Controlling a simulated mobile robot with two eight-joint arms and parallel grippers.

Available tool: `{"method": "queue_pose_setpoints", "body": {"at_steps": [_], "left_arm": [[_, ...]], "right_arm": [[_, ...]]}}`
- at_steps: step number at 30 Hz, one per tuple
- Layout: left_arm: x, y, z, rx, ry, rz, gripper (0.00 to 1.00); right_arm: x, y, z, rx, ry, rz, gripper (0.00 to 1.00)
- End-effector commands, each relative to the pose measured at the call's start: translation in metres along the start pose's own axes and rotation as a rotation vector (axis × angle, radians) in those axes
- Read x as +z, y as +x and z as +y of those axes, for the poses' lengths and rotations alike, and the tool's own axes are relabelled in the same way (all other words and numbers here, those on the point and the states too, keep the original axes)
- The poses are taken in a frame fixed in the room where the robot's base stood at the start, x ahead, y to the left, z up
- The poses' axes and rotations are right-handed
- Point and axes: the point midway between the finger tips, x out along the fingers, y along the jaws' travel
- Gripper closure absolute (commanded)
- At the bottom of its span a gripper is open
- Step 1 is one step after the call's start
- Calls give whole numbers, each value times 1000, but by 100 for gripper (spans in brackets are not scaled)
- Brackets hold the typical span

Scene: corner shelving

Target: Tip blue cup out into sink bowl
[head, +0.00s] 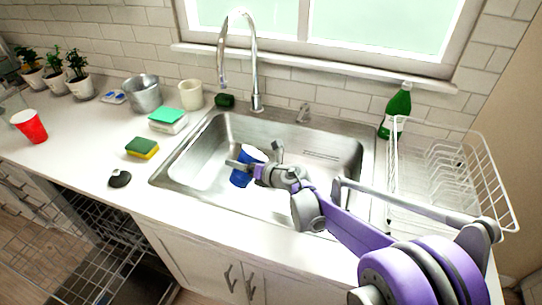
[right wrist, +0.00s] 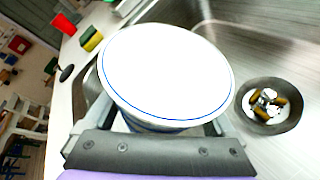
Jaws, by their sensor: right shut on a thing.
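The blue cup (head: 241,178) is in my right gripper (head: 259,160), held over the sink bowl (head: 205,165). It is tilted in the head view, with a white end toward the upper right. In the right wrist view the cup (right wrist: 168,72) fills the middle as a white round face with a thin blue line at its edge. I cannot tell whether anything is inside it. The right gripper's fingers (right wrist: 165,125) lie on either side of the cup. A round dark drain (right wrist: 268,105) with brownish pieces in it shows in the sink, right of the cup. My left gripper is not in view.
The faucet (head: 254,60) rises behind the sink. A green bottle (head: 397,108) and a wire dish rack (head: 450,170) stand to the right. Sponges (head: 142,148), a red cup (head: 30,126) and a metal bucket (head: 143,94) are on the left counter. An open dishwasher rack (head: 90,235) is below.

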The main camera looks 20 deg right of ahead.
Motion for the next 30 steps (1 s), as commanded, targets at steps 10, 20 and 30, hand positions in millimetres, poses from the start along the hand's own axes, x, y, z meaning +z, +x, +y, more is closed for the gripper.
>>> {"method": "queue_pose_setpoints", "body": {"at_steps": [10,20,30], "left_arm": [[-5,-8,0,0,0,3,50],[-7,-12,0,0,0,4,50],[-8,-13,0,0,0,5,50]], "right_arm": [[12,-6,8,85,205,21,70],[18,-9,13,135,323,35,70],[21,-10,15,158,376,41,70]]}}
